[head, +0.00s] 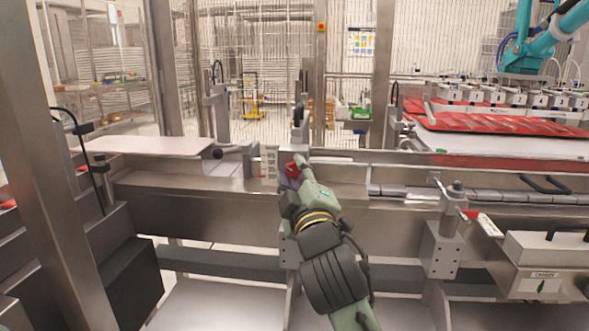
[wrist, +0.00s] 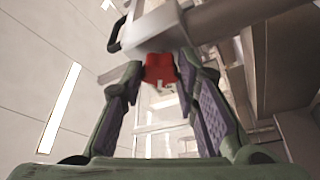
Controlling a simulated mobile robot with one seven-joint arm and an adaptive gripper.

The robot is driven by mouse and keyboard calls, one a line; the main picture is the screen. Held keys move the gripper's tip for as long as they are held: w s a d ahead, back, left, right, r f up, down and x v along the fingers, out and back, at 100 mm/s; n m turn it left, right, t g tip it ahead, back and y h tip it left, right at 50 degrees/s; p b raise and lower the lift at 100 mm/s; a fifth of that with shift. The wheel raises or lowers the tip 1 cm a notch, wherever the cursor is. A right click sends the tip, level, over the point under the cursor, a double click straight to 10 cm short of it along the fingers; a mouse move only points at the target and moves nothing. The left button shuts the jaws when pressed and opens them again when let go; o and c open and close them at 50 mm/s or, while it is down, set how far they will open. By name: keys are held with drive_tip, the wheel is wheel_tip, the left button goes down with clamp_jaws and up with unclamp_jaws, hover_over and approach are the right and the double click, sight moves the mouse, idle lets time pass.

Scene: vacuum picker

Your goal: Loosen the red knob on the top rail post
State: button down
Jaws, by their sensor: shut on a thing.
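The red knob (head: 292,169) sits at the front of the top rail post (head: 294,136), in the middle of the head view. Only part of it shows there, behind my gripper. In the wrist view the red knob (wrist: 160,68) hangs below the grey post block (wrist: 152,27), between my two fingers. My gripper (head: 301,164) reaches it from the front and below and is shut on it. In the wrist view my gripper (wrist: 159,78) has a finger on each side of the knob. The exact finger contact is hard to see.
The steel rail (head: 195,195) runs left and right of the post. A black-handled clamp (head: 232,150) is close on its left. Another post with a bracket (head: 443,240) stands at right. A conveyor with red packs (head: 500,118) lies behind at right.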

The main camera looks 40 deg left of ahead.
drive_tip(key=n, duration=0.2)
drive_tip(key=n+g+p, duration=0.1)
drive_tip(key=n, duration=0.1)
drive_tip(key=n+g, duration=0.1)
drive_tip(key=shift+r+n+h+p, duration=0.25)
drive_tip(key=shift+n+h+p, duration=0.15)
drive_tip(key=n+p, duration=0.1)
drive_tip(key=n, duration=0.1)
drive_tip(key=n+h, duration=0.1)
drive_tip(key=n, duration=0.1)
drive_tip(key=shift+r+g+h+p, duration=0.1)
drive_tip(key=shift+g+h+p, duration=0.2)
drive_tip(key=shift+g+p, duration=0.1)
drive_tip(key=n+h+p, duration=0.1)
drive_tip(key=n+p, duration=0.1)
drive_tip(key=n, duration=0.1)
drive_tip(key=shift+h, duration=0.4)
drive_tip(key=shift+a+n+h+p, duration=0.1)
drive_tip(key=shift+n+h+p, duration=0.7)
drive_tip(key=shift+n, duration=0.7)
drive_tip(key=c, duration=1.2)
unclamp_jaws()
drive_tip(key=shift+c, duration=0.2)
drive_tip(key=shift+s, duration=0.1)
